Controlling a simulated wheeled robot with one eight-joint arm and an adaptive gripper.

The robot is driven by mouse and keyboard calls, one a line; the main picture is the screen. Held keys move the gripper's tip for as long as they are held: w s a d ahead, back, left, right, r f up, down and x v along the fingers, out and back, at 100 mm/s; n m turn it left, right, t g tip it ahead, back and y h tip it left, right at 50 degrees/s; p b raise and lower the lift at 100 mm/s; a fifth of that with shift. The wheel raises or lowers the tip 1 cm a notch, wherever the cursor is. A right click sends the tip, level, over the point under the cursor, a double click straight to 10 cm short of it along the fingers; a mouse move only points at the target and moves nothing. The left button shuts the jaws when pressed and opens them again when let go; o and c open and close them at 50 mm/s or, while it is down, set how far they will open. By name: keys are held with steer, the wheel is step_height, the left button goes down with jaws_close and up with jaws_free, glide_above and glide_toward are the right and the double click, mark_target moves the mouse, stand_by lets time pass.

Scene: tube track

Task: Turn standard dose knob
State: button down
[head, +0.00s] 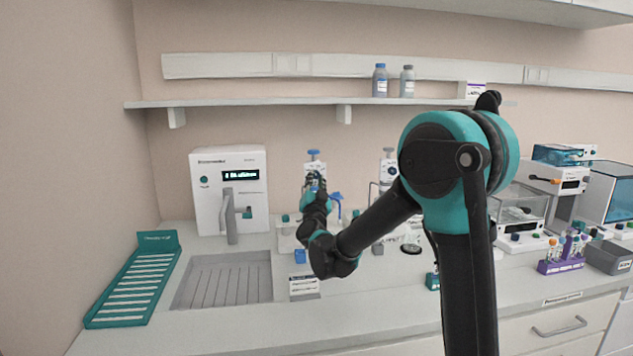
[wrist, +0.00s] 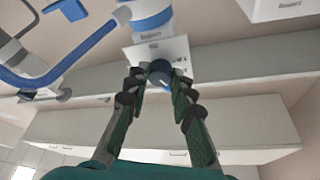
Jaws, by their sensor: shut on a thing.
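The dose knob (wrist: 159,72) is a dark blue round knob on the front of a white and blue bottle-top dispenser (wrist: 151,17), seen in the wrist view. My gripper (wrist: 160,84) has its two dark fingers on either side of the knob and is shut on it. In the head view, my gripper (head: 315,184) is at the left one of two dispensers, which has a blue top (head: 314,155). My gripper and wrist hide the knob and much of that dispenser there. I cannot read any label by the knob.
A second dispenser (head: 389,163) stands to the right. A blue tube (wrist: 75,65) runs close to the left of my gripper. A water unit (head: 230,186), a sink (head: 224,281) and a teal rack (head: 135,282) are at the left.

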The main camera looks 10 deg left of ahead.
steer(key=shift+m+h, duration=0.4)
steer(key=shift+m, duration=0.4)
steer(key=c, duration=1.3)
jaws_free()
steer(key=v, duration=1.2)
steer(key=shift+r, duration=0.2)
steer(key=shift+s+a, duration=0.1)
steer(key=shift+s, duration=0.05)
